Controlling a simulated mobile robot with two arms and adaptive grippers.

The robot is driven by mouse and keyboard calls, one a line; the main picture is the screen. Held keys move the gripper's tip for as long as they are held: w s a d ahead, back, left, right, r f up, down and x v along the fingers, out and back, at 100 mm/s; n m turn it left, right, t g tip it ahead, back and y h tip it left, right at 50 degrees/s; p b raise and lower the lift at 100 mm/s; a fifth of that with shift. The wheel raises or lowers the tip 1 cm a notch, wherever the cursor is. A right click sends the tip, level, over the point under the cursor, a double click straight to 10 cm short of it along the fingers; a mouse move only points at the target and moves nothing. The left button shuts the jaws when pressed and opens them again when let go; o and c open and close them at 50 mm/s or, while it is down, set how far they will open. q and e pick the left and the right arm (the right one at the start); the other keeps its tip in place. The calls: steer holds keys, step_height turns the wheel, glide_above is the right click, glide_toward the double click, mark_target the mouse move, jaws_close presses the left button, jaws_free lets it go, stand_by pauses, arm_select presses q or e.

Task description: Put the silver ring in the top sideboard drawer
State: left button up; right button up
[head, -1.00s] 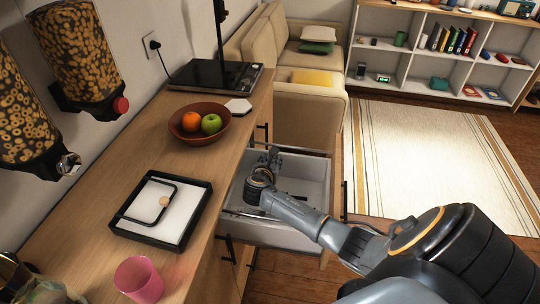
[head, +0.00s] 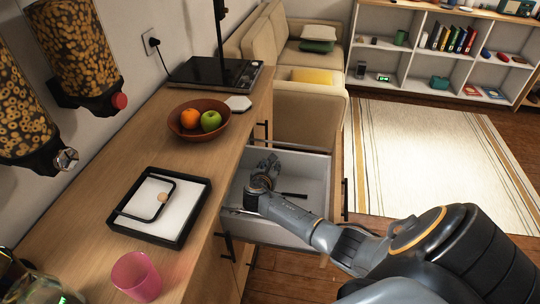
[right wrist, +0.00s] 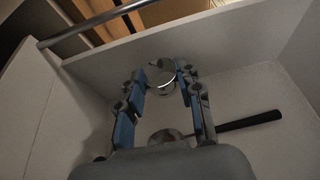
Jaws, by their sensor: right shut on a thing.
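The silver ring (right wrist: 162,74) is a shiny round band held between the fingertips of my right gripper (right wrist: 163,82), which has blue pads. The ring is inside the open sideboard drawer (right wrist: 245,35), near one wall; I cannot tell whether it touches the floor. In the head view, my right gripper (head: 266,165) reaches down into the pulled-out grey drawer (head: 318,170), and the ring is hidden there. My left gripper is not in view.
A utensil with a black handle (right wrist: 250,122) lies on the drawer floor, its metal end partly behind my gripper. On the sideboard top (head: 75,235) are a fruit bowl (head: 185,133), a black-framed tray (head: 168,238) and a pink cup (head: 137,277).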

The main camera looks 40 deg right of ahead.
steer(key=o, duration=0.9)
steer(key=shift+s+f, duration=0.15)
steer(key=shift+f, duration=0.1)
steer(key=shift+o, duration=0.2)
steer(key=r+p+v, duration=0.1)
steer(key=p+v, duration=0.1)
steer(key=v, duration=0.6)
steer(key=shift+w+r, duration=0.15)
steer(key=shift+w, duration=0.15)
steer(key=shift+d, duration=0.15)
